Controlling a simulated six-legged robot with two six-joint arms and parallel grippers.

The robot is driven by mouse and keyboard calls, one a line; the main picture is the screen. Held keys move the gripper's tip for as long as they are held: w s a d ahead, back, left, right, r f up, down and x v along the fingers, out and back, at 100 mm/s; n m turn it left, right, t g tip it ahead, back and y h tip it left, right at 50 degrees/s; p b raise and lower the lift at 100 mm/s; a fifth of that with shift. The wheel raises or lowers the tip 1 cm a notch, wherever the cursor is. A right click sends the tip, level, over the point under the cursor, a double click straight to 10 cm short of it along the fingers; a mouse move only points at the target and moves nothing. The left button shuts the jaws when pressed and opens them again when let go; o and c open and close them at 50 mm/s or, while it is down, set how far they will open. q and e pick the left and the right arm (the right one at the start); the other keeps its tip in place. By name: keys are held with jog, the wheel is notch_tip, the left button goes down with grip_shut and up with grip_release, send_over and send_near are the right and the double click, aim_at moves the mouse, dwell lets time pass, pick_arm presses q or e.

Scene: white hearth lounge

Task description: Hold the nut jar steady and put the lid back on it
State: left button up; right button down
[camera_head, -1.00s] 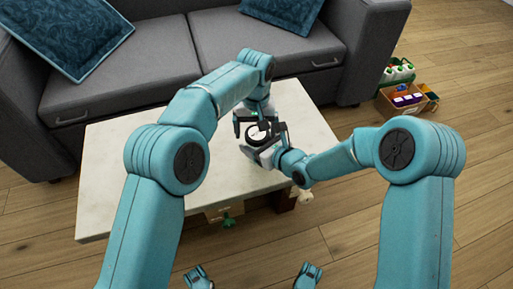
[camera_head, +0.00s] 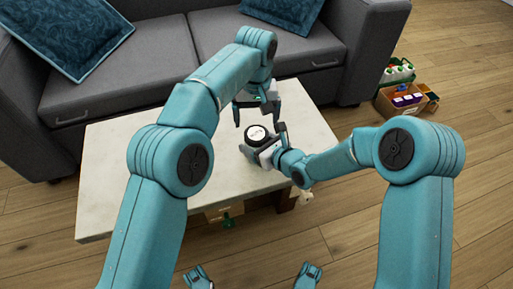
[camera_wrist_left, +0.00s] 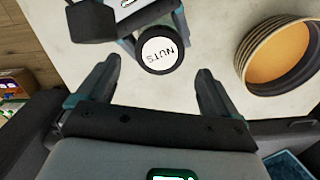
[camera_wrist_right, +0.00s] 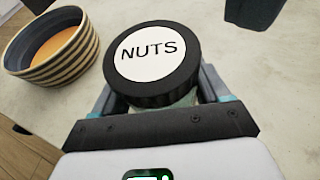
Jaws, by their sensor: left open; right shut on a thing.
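The black lid (camera_head: 257,133) with a white NUTS label sits on top of the nut jar; it also shows in the left wrist view (camera_wrist_left: 162,50) and right wrist view (camera_wrist_right: 153,55). Little of the jar (camera_wrist_right: 188,100) shows, a pale strip below the lid. I cannot tell how tightly the lid is seated. My right gripper (camera_head: 264,148) is shut on the jar, one finger on each side below the lid. My left gripper (camera_head: 257,118) is open and empty above the lid, apart from it.
A striped bowl with an orange inside (camera_wrist_right: 52,47) stands on the white table (camera_head: 125,175) near the jar. A grey sofa (camera_head: 170,70) lies behind the table. Boxes of small items (camera_head: 405,98) stand on the floor at right. The table's left part is clear.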

aim_at(257, 133)
pick_arm(q)
notch_tip(257, 133, up, 3)
jog(key=n, duration=0.2)
jog(key=shift+n, duration=0.4)
jog(key=shift+f, duration=4.05)
jog(key=c, duration=1.1)
jog(key=shift+m, duration=0.9)
jog(key=o, duration=1.2)
